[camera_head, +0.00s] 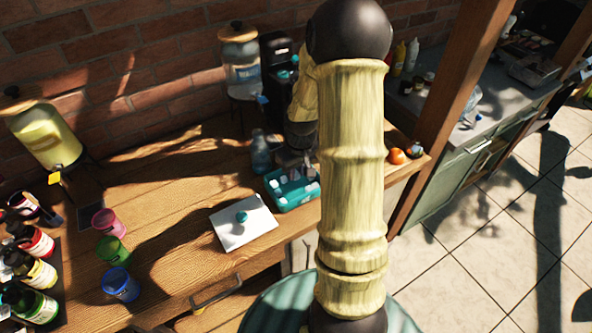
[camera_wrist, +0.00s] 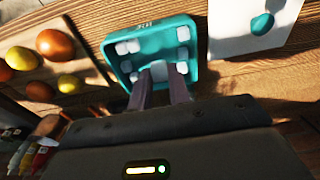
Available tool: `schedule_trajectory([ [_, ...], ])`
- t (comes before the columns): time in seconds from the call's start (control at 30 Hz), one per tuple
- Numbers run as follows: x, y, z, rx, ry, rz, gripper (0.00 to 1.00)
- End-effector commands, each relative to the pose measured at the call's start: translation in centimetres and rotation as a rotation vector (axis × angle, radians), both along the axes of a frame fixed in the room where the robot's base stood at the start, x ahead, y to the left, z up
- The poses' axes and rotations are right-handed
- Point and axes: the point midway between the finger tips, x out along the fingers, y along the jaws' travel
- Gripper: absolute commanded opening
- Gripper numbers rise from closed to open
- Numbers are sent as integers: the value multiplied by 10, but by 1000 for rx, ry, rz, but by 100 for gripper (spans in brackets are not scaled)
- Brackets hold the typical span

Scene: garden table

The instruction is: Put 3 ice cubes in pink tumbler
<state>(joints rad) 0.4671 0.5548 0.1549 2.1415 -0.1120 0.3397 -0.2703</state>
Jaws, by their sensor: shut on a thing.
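The teal ice tray (camera_head: 296,203) stands on the wooden table beside a white board, with several pale ice cubes in it. In the wrist view the ice tray (camera_wrist: 112,55) lies right in front of my gripper (camera_wrist: 160,80). My gripper is shut on an ice cube (camera_wrist: 158,70) at the tray's near part. I cannot tell whether that cube is lifted clear of the tray. The pink tumbler (camera_head: 108,223) stands upright at the left of the table, beside a green tumbler (camera_head: 112,250) and a blue tumbler (camera_head: 121,284). My arm hides part of the head view.
The white board (camera_head: 235,230) with a small teal thing on it lies between tray and tumblers. Syrup bottles (camera_head: 35,272) crowd the far left. Two drink dispensers (camera_head: 45,135) (camera_head: 240,65) stand along the wall. Several round fruits (camera_wrist: 55,45) lie left in the wrist view.

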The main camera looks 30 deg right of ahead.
Motion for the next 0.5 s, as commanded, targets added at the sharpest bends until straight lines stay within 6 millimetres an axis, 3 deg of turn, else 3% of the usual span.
schedule_trajectory([
  [0.17,4,8,-4,2,2,1,0],
  [0.27,12,23,-10,3,4,0,0],
  [0.5,37,89,-38,3,5,-13,0],
])
